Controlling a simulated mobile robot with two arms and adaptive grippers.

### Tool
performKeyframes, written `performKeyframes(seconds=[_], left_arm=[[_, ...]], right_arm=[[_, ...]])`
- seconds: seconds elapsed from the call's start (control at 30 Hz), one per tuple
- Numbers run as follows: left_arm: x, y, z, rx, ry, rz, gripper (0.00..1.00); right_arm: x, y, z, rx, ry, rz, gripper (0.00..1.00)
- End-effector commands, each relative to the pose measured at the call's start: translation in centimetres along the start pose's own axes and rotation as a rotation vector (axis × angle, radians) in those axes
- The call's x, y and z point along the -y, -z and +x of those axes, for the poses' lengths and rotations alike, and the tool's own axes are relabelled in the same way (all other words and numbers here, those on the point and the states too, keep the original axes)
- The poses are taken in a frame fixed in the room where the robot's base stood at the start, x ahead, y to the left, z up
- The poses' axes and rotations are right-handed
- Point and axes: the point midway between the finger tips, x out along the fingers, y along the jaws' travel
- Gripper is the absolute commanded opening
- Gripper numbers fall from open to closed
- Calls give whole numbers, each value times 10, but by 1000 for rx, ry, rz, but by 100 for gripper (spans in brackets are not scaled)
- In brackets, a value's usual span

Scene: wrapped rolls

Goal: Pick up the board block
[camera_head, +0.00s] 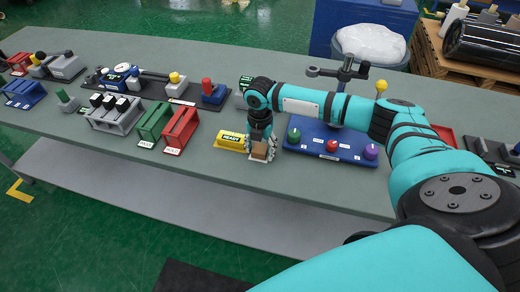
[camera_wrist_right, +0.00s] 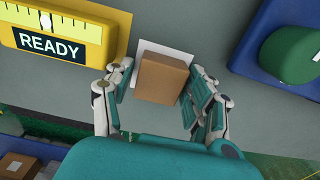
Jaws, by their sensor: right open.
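The board block (camera_wrist_right: 162,78) is a small brown box on a white patch (camera_wrist_right: 147,47) on the grey table. It also shows in the head view (camera_head: 259,150), partly hidden by my gripper. My right gripper (camera_wrist_right: 160,95) is open, with one finger on each side of the block. In the wrist view a gap shows on the left side; the right finger is very close to the block, and I cannot tell whether it touches. In the head view my right gripper (camera_head: 260,148) points down over the block. My left gripper is not in view.
A yellow READY gauge (camera_head: 231,141) lies just left of the block. Red and green stands (camera_head: 180,130) are further left. The table's front edge is close, with a lower shelf (camera_head: 150,182) below.

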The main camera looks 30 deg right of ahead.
Motion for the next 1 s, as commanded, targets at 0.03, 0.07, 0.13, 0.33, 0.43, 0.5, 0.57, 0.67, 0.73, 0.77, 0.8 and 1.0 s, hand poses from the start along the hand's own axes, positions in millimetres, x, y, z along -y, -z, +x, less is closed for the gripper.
performKeyframes(seconds=[0.03, 0.07, 0.13, 0.33, 0.43, 0.5, 0.57, 0.67, 0.73, 0.77, 0.8, 1.0], left_arm=[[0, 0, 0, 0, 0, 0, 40], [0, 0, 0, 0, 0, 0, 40], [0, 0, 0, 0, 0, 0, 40], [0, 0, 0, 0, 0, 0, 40], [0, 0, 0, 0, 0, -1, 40], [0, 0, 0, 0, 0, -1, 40], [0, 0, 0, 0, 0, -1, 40], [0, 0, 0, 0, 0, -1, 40], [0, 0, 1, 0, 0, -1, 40], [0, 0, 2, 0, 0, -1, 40], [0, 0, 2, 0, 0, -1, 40], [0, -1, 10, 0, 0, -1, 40]], right_arm=[[0, 0, 0, 0, 0, 0, 56], [0, 0, 0, 0, 0, -1, 56], [0, 0, 0, 0, 0, -1, 52], [0, 0, 0, 0, 0, -1, 26], [0, 0, 0, 0, 0, -1, 13], [0, 0, 0, 0, 0, -1, 12], [0, 0, 0, 0, 0, -1, 12], [0, 0, -1, 0, 0, -1, 12], [0, 0, -2, 0, 0, -1, 12], [0, 0, -3, 0, 0, -1, 12], [0, 0, -5, 1, -1, -1, 12], [-1, -1, -25, 2, -3, -2, 12]])
